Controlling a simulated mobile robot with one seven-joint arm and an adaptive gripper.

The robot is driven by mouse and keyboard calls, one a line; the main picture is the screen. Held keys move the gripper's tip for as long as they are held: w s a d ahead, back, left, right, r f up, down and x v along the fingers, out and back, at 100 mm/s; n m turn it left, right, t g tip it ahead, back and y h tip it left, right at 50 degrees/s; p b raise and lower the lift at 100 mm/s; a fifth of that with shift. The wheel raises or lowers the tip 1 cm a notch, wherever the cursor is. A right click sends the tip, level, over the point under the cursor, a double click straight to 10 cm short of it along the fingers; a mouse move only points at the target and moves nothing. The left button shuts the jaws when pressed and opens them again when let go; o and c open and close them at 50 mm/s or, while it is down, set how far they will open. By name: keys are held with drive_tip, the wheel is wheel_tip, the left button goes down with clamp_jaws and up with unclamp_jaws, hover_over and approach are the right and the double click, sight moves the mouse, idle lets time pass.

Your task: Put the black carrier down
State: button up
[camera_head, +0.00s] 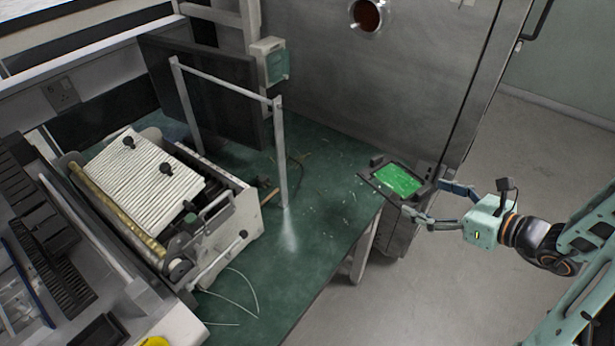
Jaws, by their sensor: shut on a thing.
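The black carrier (371,181) is a dark flat frame with a bright green panel (400,179) in it. It appears near the right corner of the green-topped bench. My gripper (429,201) comes in from the right and is shut on the carrier's right side, with one finger on the far side and one on the near side. The carrier looks roughly level. I cannot tell from this one view whether it touches the bench or hangs above it.
The green bench top (330,215) is mostly clear between the carrier and a metal frame (282,150). A machine with a ribbed white top (145,175) stands at left. A large grey cabinet (400,80) rises behind. Thin white wires (240,290) lie near the front.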

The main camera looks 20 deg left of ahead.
drive_tip(key=shift+t, duration=0.4)
drive_tip(key=a+f+b, duration=0.1)
drive_tip(key=a+b, duration=0.1)
drive_tip(key=b, duration=0.3)
drive_tip(key=a+f+b, duration=0.2)
drive_tip(key=b, duration=0.3)
drive_tip(key=shift+s, duration=0.4)
drive_tip(key=s+a+b, duration=0.1)
drive_tip(key=a+b, duration=0.1)
drive_tip(key=b, duration=0.3)
drive_tip(key=m+b, duration=0.1)
drive_tip(key=b, duration=0.7)
hover_over(368, 208)
drive_tip(key=shift+h, duration=0.4)
drive_tip(key=f, duration=1)
drive_tip(key=shift+s+d, duration=0.15)
drive_tip(key=shift+s, duration=0.2)
drive_tip(key=f+b, duration=0.1)
drive_tip(key=f, duration=0.1)
drive_tip(key=w+f+b, duration=0.1)
drive_tip(key=f, duration=0.1)
drive_tip(key=shift+a, duration=0.2)
drive_tip(key=shift+s, duration=0.1)
